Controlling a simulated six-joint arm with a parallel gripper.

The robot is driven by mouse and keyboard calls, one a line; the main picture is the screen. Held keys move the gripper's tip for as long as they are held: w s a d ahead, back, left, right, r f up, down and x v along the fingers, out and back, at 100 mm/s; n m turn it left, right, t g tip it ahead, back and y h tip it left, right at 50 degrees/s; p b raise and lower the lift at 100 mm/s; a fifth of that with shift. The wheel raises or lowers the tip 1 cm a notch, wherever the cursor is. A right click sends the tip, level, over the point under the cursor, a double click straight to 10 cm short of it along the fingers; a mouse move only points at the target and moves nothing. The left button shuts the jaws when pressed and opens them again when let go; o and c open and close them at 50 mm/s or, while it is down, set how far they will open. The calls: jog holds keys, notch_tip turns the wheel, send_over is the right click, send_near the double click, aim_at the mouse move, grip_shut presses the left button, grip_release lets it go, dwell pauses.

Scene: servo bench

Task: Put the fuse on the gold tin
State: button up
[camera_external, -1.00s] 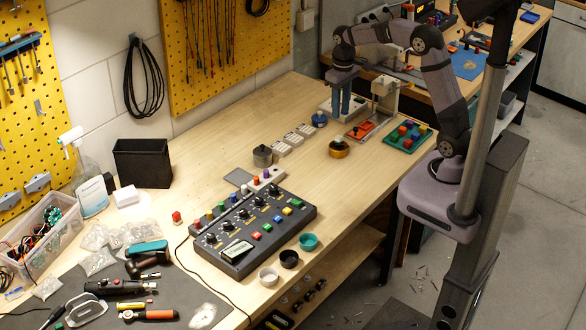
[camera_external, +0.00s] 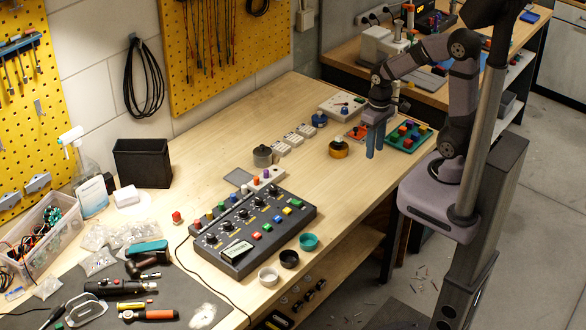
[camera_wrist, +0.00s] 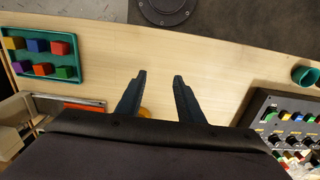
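My gripper (camera_external: 373,153) is above the right side of the bench, between the gold tin and the green tray. In the wrist view its two dark fingers (camera_wrist: 160,78) are apart, with nothing seen between the tips. The gold tin (camera_external: 338,149), round with a dark top, stands on the bench left of my gripper. In the wrist view only a bit of its gold side (camera_wrist: 145,112) shows by the finger bases. I cannot pick out the fuse for certain in either view.
A green tray (camera_external: 420,147) with several coloured blocks lies right of my gripper. A red tray (camera_external: 356,132) and a white board (camera_external: 341,104) lie behind. A blue tin (camera_external: 319,120), a grey pot (camera_external: 262,156) and a control panel (camera_external: 250,228) stand left.

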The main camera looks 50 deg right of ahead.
jog(key=s, duration=0.1)
jog(key=s+f, duration=0.1)
jog(key=s, duration=0.1)
jog(key=s+f, duration=0.1)
jog(key=shift+s+a, duration=0.15)
jog(key=shift+a, duration=0.1)
dwell(1.1)
